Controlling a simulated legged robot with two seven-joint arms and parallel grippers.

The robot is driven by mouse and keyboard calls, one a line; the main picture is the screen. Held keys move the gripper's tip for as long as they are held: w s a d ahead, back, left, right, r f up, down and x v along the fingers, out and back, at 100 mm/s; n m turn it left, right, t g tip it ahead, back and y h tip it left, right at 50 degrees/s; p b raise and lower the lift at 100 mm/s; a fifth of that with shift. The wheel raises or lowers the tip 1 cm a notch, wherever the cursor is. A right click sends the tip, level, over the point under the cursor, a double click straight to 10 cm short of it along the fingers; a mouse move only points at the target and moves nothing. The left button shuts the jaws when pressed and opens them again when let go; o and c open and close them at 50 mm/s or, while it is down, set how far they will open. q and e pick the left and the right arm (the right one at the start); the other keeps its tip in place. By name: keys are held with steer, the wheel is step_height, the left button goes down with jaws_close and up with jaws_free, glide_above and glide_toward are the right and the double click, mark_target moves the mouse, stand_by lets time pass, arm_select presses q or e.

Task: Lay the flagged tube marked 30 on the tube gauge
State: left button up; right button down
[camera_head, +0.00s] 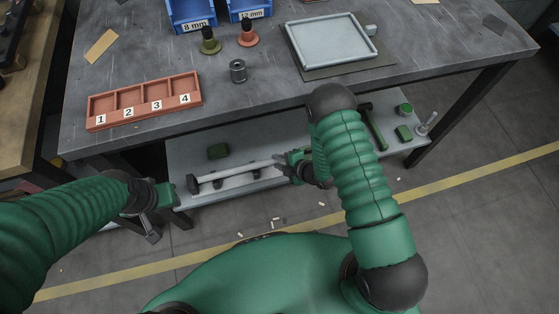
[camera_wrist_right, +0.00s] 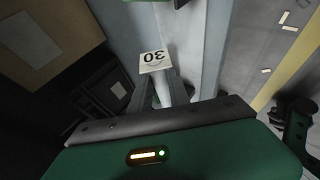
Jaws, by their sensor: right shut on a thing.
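My right gripper (camera_head: 287,170) is over the lower shelf, shut on the flagged tube (camera_wrist_right: 163,88). Its white flag (camera_wrist_right: 154,61), marked 30, reads upside down in the right wrist view. In the head view a pale straight bar (camera_head: 235,174) runs left from this gripper to a black end block (camera_head: 192,186). Dark supports (camera_head: 257,174) show along it, apparently the tube gauge. I cannot tell where tube and gauge part, or whether they touch. My left gripper (camera_head: 152,235) is beside the shelf's left end; its jaw opening is unclear.
The bench top (camera_head: 330,90) above holds a numbered red tray (camera_head: 145,102), blue bins (camera_head: 190,14), a metal cylinder (camera_head: 237,72) and a grey tray (camera_head: 331,45). A green-handled tool (camera_head: 375,130) lies farther right.

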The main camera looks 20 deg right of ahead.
steer(key=shift+f, duration=0.1)
steer(key=shift+d+f+b, duration=0.15)
steer(key=shift+f+b, duration=0.5)
steer(key=shift+f, duration=0.2)
steer(key=c, duration=1.1)
jaws_free()
steer(key=shift+c, duration=0.2)
steer(key=p+v, duration=0.6)
steer(key=v, duration=1.1)
steer(key=shift+p, duration=0.3)
